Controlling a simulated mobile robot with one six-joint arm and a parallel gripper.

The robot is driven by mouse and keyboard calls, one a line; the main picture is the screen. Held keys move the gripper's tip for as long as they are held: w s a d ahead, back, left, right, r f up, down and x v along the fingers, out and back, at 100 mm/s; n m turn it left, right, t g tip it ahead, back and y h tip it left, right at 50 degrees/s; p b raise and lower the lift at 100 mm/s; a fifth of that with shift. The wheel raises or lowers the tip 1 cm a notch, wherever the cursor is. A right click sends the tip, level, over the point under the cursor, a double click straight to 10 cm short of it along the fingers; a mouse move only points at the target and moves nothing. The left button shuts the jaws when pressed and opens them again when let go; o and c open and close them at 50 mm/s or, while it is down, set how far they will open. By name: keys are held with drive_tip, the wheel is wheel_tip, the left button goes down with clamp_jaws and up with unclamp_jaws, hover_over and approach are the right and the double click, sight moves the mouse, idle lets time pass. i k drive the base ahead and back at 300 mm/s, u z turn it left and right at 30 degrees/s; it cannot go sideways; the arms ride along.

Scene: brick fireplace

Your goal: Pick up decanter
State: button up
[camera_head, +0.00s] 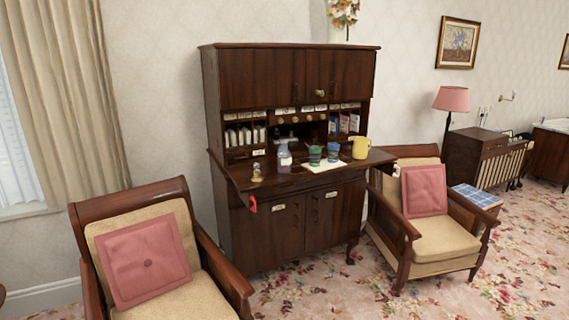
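A small glass decanter (284,158) with a bluish-grey body and a pale label stands upright on the fold-down shelf (240,177) of a dark wooden cabinet (262,80). Two green-blue glasses (315,155) and (333,153) stand just right of it, at the edge of a pale cloth (324,166). A yellow jug (361,148) stands farther right. A small figurine or stopper-like item (257,172) stands to the left; it is too small to tell which. My gripper is not in view.
An armchair with a pink cushion (148,262) fills the left front. Another armchair (430,215) stands right of the cabinet, close to the shelf. Patterned carpet (330,290) lies open between them. A red item (252,204) hangs below the shelf.

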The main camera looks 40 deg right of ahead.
sight(283, 158)
drive_tip(key=z, duration=0.05)
drive_tip(key=i, duration=0.9)
drive_tip(key=u, duration=0.05)
